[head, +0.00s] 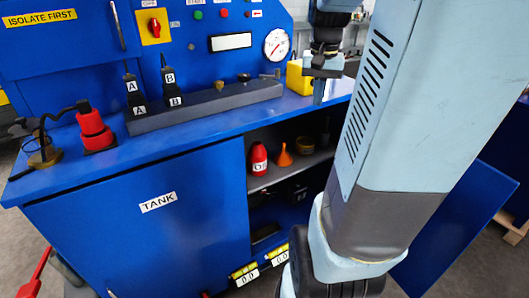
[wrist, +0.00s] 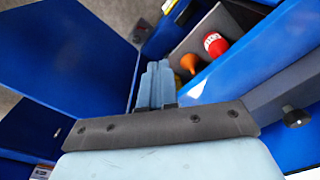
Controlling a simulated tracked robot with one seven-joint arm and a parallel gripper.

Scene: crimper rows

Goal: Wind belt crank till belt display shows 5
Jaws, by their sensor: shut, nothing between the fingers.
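No part is clearly marked as the belt crank or the belt display. Two small yellow-topped units with white, display-like faces sit low at the cabinet's foot, a left one (head: 244,275) and a right one (head: 281,258); their characters are too small to read surely. My gripper (head: 318,92) points down at the right end of the blue bench, beside a yellow container (head: 298,78). In the wrist view my gripper (wrist: 153,85) has its fingers together and empty, with the open shelf bay beyond them.
The blue bench (head: 200,130) carries a grey rail with black levers marked A and B, and a red bottle-like part (head: 94,130). A red bottle (head: 258,158) and orange funnel (head: 285,155) stand on the shelf below. A blue door (head: 455,235) stands out at right.

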